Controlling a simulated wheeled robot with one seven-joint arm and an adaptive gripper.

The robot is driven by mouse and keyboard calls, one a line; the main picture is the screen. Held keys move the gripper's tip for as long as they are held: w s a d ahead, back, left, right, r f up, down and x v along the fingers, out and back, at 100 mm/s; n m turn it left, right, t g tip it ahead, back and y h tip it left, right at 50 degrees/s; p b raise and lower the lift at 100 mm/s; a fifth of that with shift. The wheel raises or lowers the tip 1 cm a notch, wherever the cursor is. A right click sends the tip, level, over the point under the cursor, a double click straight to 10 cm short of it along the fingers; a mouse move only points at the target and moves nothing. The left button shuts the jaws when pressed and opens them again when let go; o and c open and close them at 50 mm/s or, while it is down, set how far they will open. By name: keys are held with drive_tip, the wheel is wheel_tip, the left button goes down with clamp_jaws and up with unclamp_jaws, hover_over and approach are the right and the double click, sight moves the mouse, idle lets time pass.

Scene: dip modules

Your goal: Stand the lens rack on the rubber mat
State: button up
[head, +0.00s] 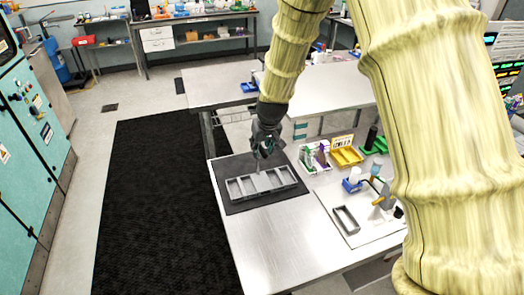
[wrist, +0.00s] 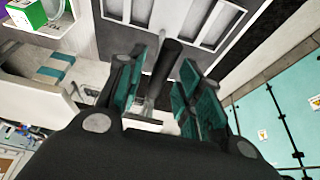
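The grey lens rack (head: 262,187) is a long, low open frame with several compartments. It is level over the dark rubber mat (head: 238,207) and appears to rest on it, though its underside contact is hidden. In the wrist view the rack (wrist: 208,38) fills the top middle, with a dark upright handle (wrist: 163,72) running from it toward me.
The metal bench (head: 260,250) is clear in front of the mat. To the right are a small grey frame (head: 345,219), a blue holder (head: 352,186), a yellow bin (head: 346,157) and a green bin (head: 376,147). A black floor mat (head: 160,200) lies left of the bench.

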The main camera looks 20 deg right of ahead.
drive_tip(key=b+v, duration=0.3)
drive_tip(key=v, duration=0.7)
drive_tip(key=shift+s, duration=0.1)
idle(0.4)
